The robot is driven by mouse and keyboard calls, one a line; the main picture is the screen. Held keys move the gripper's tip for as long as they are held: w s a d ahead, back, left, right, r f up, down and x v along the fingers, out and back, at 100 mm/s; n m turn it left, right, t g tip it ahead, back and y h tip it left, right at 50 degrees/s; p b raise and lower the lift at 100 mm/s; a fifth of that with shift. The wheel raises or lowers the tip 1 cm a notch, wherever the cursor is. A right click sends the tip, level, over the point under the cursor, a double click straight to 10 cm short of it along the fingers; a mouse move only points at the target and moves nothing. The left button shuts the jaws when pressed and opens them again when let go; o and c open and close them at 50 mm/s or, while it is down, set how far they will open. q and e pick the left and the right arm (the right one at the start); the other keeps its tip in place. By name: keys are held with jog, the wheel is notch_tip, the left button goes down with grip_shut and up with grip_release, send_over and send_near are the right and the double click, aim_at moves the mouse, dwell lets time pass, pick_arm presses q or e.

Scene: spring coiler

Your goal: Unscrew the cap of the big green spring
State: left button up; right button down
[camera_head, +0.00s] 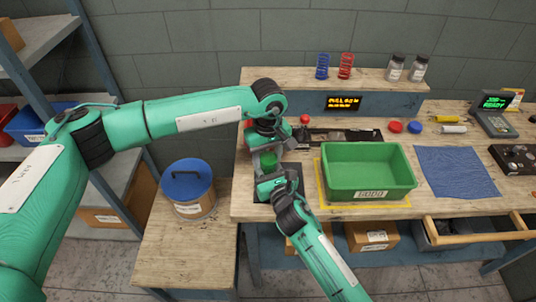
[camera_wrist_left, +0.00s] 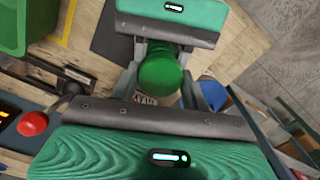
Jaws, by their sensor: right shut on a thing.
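The green cap of the big green spring shows in the left wrist view (camera_wrist_left: 160,72) and in the head view (camera_head: 268,160). Part of a white label shows below it in the left wrist view. My left gripper (camera_head: 264,148) is at the cap from above and behind. Its grey fingers (camera_wrist_left: 160,90) stand apart on either side of the cap, and I cannot tell whether they touch it. My right gripper (camera_head: 266,178) comes from the front and is shut on the big green spring. Most of the spring's body is hidden by the grippers.
A green bin (camera_head: 368,195) stands just right on a yellow-edged mat. A dark square mat (camera_head: 291,168) lies beneath the grippers. Red knobs (camera_head: 395,127), small springs (camera_head: 345,66) and jars (camera_head: 394,68) are farther off. A blue-lidded tub (camera_head: 187,180) stands left.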

pick_arm(q)
jog(key=shift+d, duration=0.1)
jog(key=shift+c, duration=1.2)
jog(key=n, duration=0.7)
jog(key=shift+r+n, duration=0.1)
jog(key=shift+n, duration=0.2)
jog(key=n, duration=0.4)
jog(key=shift+n, duration=0.4)
jog(key=n, duration=0.3)
jog(key=shift+w+n, duration=0.1)
jog(key=shift+n, duration=0.3)
jog(key=shift+r, duration=0.1)
jog(key=o, duration=1)
jog(key=shift+o, duration=0.4)
